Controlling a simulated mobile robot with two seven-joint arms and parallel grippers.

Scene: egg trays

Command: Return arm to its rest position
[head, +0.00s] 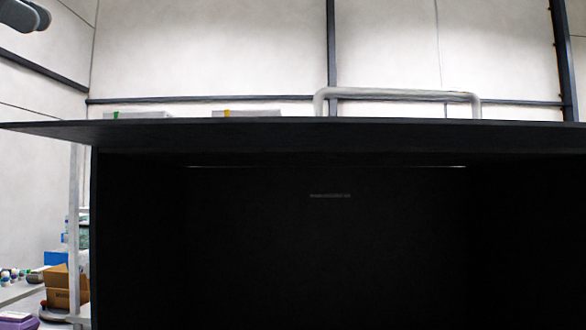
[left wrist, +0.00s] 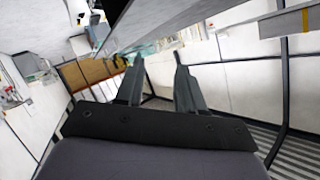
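Part of my left gripper (head: 25,16) shows in the top left corner of the head view, raised high above the dark table (head: 200,132). In the left wrist view my left gripper (left wrist: 157,62) has its two dark fingers apart with nothing between them. It is in free air, and the view is tilted. My right gripper is in neither view. Two grey tray-like things, one with a green mark (head: 146,115) and one with a yellow mark (head: 255,113), sit on the table top, seen almost edge-on. Their contents cannot be made out.
A pale tubular frame (head: 400,93) rises behind the table's back edge. Cardboard boxes (head: 62,285) and small items stand on a side bench at the lower left. Pale walls with dark beams lie behind. The air around the left gripper looks clear.

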